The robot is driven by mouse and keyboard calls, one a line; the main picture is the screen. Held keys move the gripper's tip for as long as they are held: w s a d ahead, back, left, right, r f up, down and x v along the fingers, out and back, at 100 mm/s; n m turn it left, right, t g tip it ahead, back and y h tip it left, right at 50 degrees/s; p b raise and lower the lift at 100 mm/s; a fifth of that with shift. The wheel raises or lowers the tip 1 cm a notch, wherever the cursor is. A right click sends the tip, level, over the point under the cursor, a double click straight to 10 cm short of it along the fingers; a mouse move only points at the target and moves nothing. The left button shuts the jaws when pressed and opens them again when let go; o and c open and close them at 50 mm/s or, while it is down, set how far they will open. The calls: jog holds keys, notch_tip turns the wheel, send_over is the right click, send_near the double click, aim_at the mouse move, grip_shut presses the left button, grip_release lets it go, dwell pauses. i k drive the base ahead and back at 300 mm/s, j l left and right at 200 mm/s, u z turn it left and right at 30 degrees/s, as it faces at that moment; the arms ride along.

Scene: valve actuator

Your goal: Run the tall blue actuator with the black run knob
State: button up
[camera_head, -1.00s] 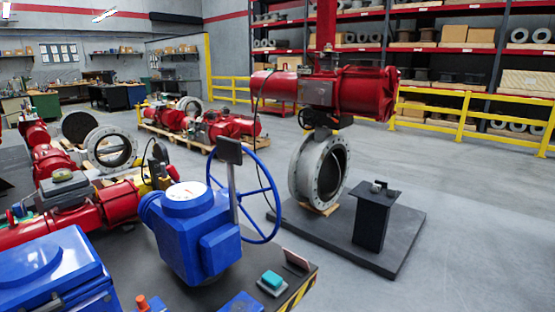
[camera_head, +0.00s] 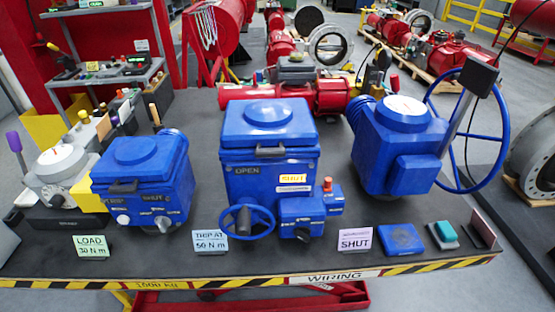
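The tall blue actuator (camera_head: 268,145) stands upright in the middle of the bench, with a flat lid and a black front handle. Its face reads OPEN beside a yellow SHUT window (camera_head: 292,179). A blue handwheel (camera_head: 265,232) is low on its front left. A small blue box (camera_head: 302,208) on its lower right has an orange-red top piece and a dark, knob-like part (camera_head: 302,234) below; I cannot tell whether this is the black run knob. My gripper is not in view.
A shorter blue actuator (camera_head: 140,180) with white and grey knobs stands left; a blue gauge-topped unit (camera_head: 400,140) with a large handwheel stands right. Cards (camera_head: 210,241) (camera_head: 355,239) reading "TRIP AT 50 N m" and SHUT line the front. A striped edge (camera_head: 200,282) borders the bench.

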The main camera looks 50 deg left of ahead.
aim_at(302, 234)
jog(key=u, duration=1.3)
